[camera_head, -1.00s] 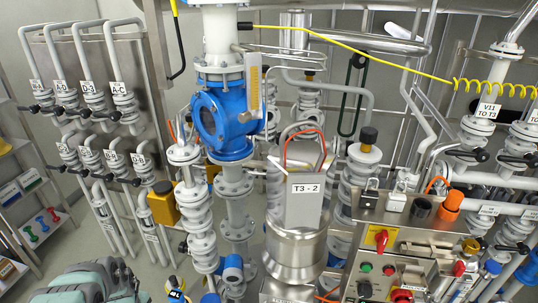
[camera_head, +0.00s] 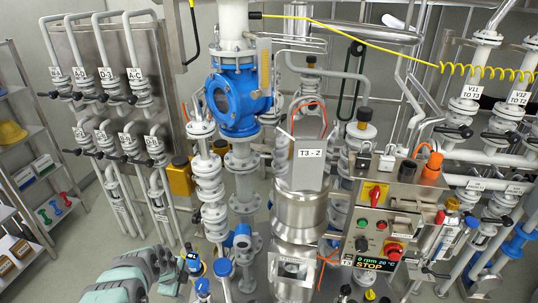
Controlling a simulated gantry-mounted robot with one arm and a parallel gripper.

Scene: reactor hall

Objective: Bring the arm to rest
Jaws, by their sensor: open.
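My gripper is not in view. Grey and pale green rounded parts, probably links of my arm, show at the lower left edge, cut off by the bottom of the picture. A steel vessel labelled T3-2 (camera_head: 300,212) stands in the middle. A control panel (camera_head: 387,226) stands to its right, with a red-on-yellow switch, several buttons and a display (camera_head: 375,262) reading "0 rpm 20 °C" and "STOP".
A blue valve body (camera_head: 238,103) sits on the pipe left of the vessel. A rack of labelled white valve pipes (camera_head: 98,62) stands at the left. Shelves (camera_head: 42,130) line the far left. More valve pipes (camera_head: 488,110) fill the right. Grey floor (camera_head: 85,255) shows at lower left.

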